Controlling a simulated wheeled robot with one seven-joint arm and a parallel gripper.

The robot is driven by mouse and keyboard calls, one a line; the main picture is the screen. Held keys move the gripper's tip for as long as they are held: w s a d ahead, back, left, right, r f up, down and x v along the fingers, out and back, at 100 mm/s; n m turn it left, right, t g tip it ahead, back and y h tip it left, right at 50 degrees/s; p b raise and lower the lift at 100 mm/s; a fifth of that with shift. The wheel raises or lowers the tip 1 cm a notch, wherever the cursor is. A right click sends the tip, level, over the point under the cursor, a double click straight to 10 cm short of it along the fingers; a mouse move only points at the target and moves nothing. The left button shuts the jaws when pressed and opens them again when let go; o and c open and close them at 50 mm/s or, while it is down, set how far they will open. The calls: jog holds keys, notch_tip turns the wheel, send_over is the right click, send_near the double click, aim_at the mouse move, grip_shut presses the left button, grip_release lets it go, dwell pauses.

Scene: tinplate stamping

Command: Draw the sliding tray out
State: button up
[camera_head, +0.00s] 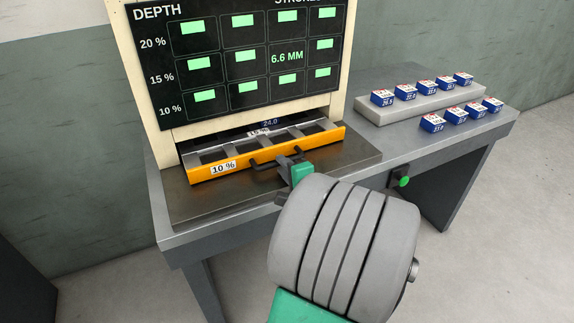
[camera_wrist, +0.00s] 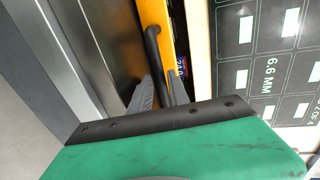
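The sliding tray (camera_head: 215,171) has an orange front with a "10 %" label and grey dividers. It sits in the opening under the panel, its front standing over the dark bed plate. Its black handle (camera_head: 262,163) also shows in the wrist view (camera_wrist: 152,42). My gripper (camera_head: 283,161) is at the right part of the handle. In the wrist view, my gripper's two grey fingers (camera_wrist: 160,82) stand apart with the end of the handle bar between them. I cannot tell whether they touch it. A blue block marked 24.0 (camera_head: 270,124) shows behind the tray front, mostly hidden.
The depth panel (camera_head: 240,62) with green cells and "6.6 MM" rises above the tray. Several blue blocks (camera_head: 425,88) stand on a grey step (camera_head: 385,114) and on the table at right. A green button (camera_head: 404,182) is on the table's front. The bed before the tray is clear.

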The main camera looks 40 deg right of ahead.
grip_shut()
jog(key=shift+f, duration=0.1)
dwell(1.1)
